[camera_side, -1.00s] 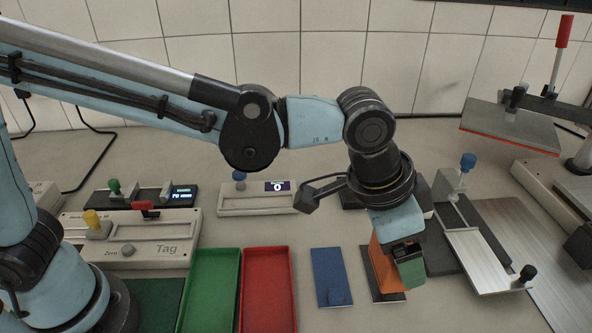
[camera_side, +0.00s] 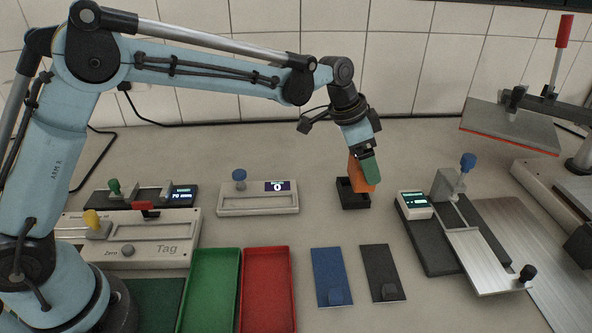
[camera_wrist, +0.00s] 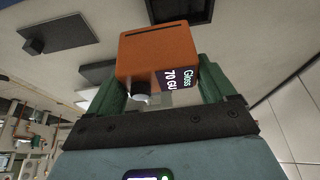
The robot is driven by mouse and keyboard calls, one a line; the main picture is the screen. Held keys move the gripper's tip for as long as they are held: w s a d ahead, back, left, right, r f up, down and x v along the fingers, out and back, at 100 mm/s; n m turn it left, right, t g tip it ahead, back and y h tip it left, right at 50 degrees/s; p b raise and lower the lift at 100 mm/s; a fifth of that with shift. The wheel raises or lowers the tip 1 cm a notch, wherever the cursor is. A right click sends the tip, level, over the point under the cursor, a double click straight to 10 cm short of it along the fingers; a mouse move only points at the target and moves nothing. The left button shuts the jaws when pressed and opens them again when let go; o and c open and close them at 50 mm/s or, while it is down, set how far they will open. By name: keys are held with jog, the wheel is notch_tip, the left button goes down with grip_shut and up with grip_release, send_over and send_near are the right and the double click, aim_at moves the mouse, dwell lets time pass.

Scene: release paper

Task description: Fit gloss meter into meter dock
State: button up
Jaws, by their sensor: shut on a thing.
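The gloss meter is an orange block (camera_side: 357,174) with a dark screen reading "Gloss 70 GU". My gripper (camera_side: 367,170) is shut on it. In the wrist view the meter (camera_wrist: 155,55) sits between the two green fingers (camera_wrist: 152,92), slightly tilted. The meter dock is a small black open-topped box (camera_side: 354,201) on the bench. The meter's lower end overlaps the dock's back and right rim in the side view. I cannot tell whether it hovers above the dock or reaches into it. The front of the dock opening shows empty and dark.
A grey instrument with a blue knob (camera_side: 258,204) stands left of the dock. A sliding fixture with a small display (camera_side: 414,206) stands to the right. Blue (camera_side: 329,272) and black (camera_side: 380,268) pads, red (camera_side: 267,300) and green (camera_side: 211,300) trays lie in front.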

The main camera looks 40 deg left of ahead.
jog(key=shift+w+a+f, duration=0.45)
jog(key=shift+f, duration=0.6)
jog(key=shift+w+a+f, duration=0.45)
jog(key=shift+w+f, duration=0.05)
jog(key=shift+f, duration=0.6)
jog(key=shift+w+a+f, duration=0.45)
jog(key=shift+f, duration=0.6)
jog(key=o, duration=1.2)
jog(key=shift+f, duration=0.15)
